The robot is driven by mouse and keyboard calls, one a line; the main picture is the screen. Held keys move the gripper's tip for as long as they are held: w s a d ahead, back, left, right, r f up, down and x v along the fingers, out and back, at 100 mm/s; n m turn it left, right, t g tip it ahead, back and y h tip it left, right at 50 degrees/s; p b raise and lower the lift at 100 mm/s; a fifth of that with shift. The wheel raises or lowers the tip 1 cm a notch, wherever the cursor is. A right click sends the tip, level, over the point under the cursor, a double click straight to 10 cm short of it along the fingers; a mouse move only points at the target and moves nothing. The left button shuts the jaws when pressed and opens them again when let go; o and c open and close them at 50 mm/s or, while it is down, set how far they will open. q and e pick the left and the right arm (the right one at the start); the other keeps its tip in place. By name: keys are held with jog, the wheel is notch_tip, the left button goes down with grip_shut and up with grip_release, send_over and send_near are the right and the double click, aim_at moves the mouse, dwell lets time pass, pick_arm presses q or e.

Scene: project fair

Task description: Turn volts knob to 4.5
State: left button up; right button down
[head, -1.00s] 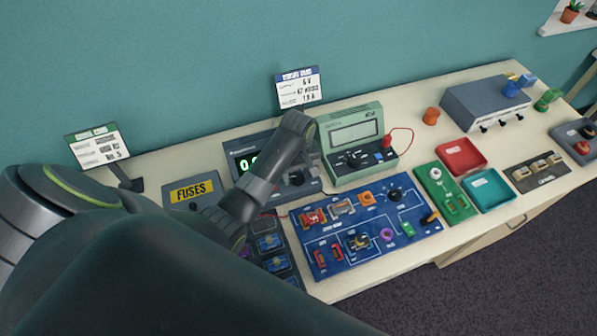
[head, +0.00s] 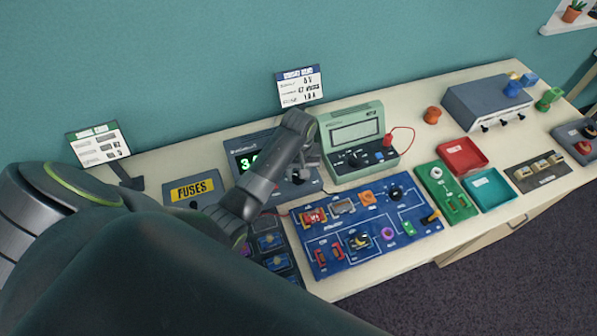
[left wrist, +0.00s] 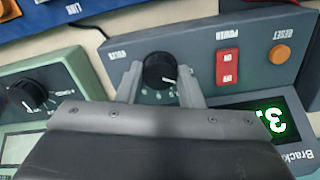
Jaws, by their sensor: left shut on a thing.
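The power supply (head: 236,150) is a dark grey box at the back of the table, partly behind my left arm. Its black volts knob (left wrist: 158,66) shows in the left wrist view, with a white pointer mark and a printed scale around it. My left gripper (left wrist: 160,80) has one finger on each side of the knob and is shut on it. In the head view the left gripper (head: 302,168) is over the supply's right part. The green display (left wrist: 272,121) reads 3 and a point; the following digits are hidden. My right gripper is not in view.
In the left wrist view a red power switch (left wrist: 227,68) and an orange reset button (left wrist: 280,54) sit beside the knob. A green meter (head: 352,140) stands close to the right of the supply. A blue circuit board (head: 400,248) lies in front.

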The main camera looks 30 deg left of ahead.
pick_arm(q)
jog(key=m, duration=0.4)
jog(key=shift+m, duration=2.2)
jog(key=o, duration=1)
jog(key=shift+c, duration=0.2)
